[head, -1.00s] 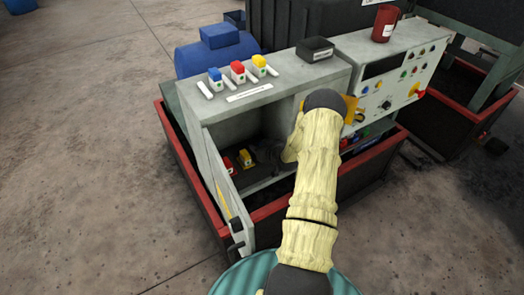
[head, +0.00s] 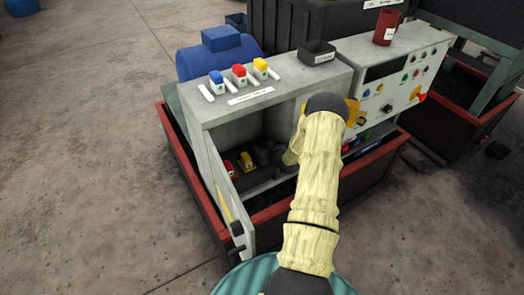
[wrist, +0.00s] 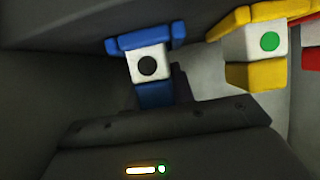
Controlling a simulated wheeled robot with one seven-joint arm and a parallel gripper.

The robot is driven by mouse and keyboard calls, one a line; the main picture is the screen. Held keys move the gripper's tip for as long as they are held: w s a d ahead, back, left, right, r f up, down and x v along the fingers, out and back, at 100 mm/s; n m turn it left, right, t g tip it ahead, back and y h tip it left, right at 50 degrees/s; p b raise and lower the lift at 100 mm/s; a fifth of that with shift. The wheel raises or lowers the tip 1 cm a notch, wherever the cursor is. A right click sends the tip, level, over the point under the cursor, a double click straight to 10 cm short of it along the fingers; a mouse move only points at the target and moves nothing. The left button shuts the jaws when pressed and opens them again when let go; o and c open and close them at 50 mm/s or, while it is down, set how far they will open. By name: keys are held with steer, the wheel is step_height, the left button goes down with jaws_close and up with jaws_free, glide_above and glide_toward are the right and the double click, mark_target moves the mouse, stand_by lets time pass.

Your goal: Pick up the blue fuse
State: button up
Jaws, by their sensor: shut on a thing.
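The blue fuse (wrist: 148,66) has a white face with a black dot and blue ends, and shows upright in the wrist view just beyond my gripper. My gripper (wrist: 158,95) is shut on its lower blue part; the fingers are dark and hard to make out. In the head view my gripper (head: 268,152) is a dark shape inside the open grey cabinet (head: 228,132), partly behind my arm. The held blue fuse cannot be made out there.
Beside it are a yellow fuse (wrist: 254,44) with a green dot and a red fuse (wrist: 311,57). Another blue fuse (head: 216,82), red fuse (head: 239,75) and yellow fuse (head: 261,69) stand on the cabinet top. The cabinet door (head: 232,205) hangs open; cabinet walls surround my gripper closely.

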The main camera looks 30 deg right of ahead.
mark_target(262, 146)
steer(key=shift+s+a+r, duration=0.1)
steer(key=shift+r, duration=0.5)
step_height(262, 146, up, 2)
steer(key=shift+r+b, duration=0.2)
steer(key=shift+b, duration=0.15)
steer(key=s+a+b, duration=0.1)
steer(key=s+b, duration=0.1)
steer(key=s, duration=1.6)
steer(key=shift+f, duration=0.1)
